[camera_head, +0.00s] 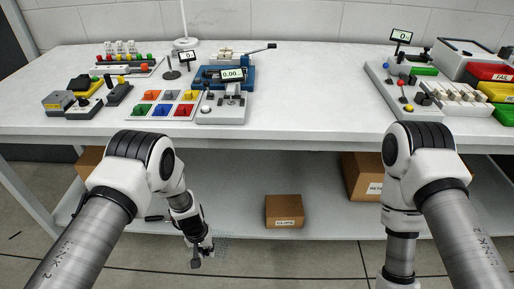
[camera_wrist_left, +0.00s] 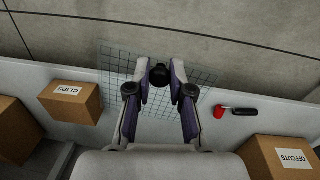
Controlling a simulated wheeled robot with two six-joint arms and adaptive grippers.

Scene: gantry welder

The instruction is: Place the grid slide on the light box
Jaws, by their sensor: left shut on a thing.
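The grid slide (camera_wrist_left: 119,66) is a clear sheet with dark grid lines and a black knob. My left gripper (camera_wrist_left: 160,78) is shut on the knob, one finger on each side. In the head view, my left gripper (camera_head: 203,250) hangs low in front of the bench's lower shelf. There the grid slide (camera_head: 222,238) shows only faintly beside it. My right arm comes in from the right and points down; its gripper is out of the frame. I cannot make out for sure which thing is the light box; a grey box with a dark top panel (camera_head: 462,47) stands at the far right of the bench.
The white bench top (camera_head: 310,100) has a clear middle. Coloured trays and a blue fixture (camera_head: 238,78) stand left; a grey panel (camera_head: 402,92) and red, yellow and green bins stand right. The lower shelf (camera_head: 325,210) holds cardboard boxes, including CLIPS (camera_head: 284,210). A red-and-black tool (camera_wrist_left: 238,111) lies there.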

